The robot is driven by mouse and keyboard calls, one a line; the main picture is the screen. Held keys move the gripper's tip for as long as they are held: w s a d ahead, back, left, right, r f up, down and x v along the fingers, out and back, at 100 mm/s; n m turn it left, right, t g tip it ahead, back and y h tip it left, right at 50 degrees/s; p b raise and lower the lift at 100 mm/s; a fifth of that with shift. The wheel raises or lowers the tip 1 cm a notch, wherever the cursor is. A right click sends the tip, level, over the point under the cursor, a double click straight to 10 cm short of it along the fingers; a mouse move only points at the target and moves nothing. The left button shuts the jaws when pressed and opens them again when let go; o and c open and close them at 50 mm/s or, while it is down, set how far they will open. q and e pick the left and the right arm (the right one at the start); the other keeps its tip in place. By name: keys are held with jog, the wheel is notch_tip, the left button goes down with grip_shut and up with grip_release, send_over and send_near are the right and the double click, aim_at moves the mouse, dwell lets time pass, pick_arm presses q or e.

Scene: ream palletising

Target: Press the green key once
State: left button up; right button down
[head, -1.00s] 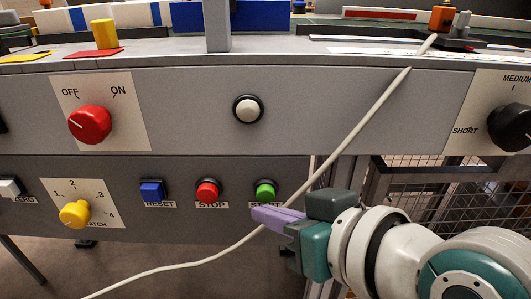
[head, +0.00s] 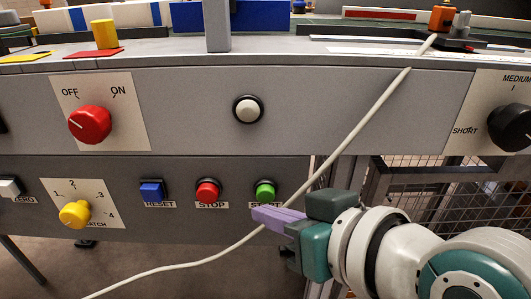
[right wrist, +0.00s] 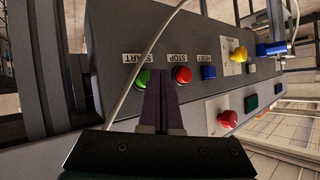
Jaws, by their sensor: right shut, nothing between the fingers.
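The green key (head: 265,191) sits on the lower grey panel, at the right end of a row, above a label that my gripper partly covers; in the right wrist view the green key (right wrist: 143,78) is labelled START. My right gripper (head: 256,213) is shut and empty, its purple fingers pointing left just below the green key in the head view. In the right wrist view the fingertips (right wrist: 160,75) lie between the green key and the red STOP key. I cannot tell whether they touch the panel. My left gripper is not in view.
The red STOP key (head: 207,191) and blue RESET key (head: 152,191) are to the left. A pale cable (head: 345,142) hangs across the panel, passing close to my right gripper. A red knob (head: 90,124), white button (head: 248,109) and yellow knob (head: 75,213) are nearby.

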jog(key=shift+w, duration=0.15)
dwell(0.3)
jog(key=shift+w, duration=0.3)
jog(key=shift+w, duration=0.4)
dwell(0.6)
dwell(0.3)
jog(key=shift+s+p, duration=0.55)
jog(key=shift+s, duration=0.3)
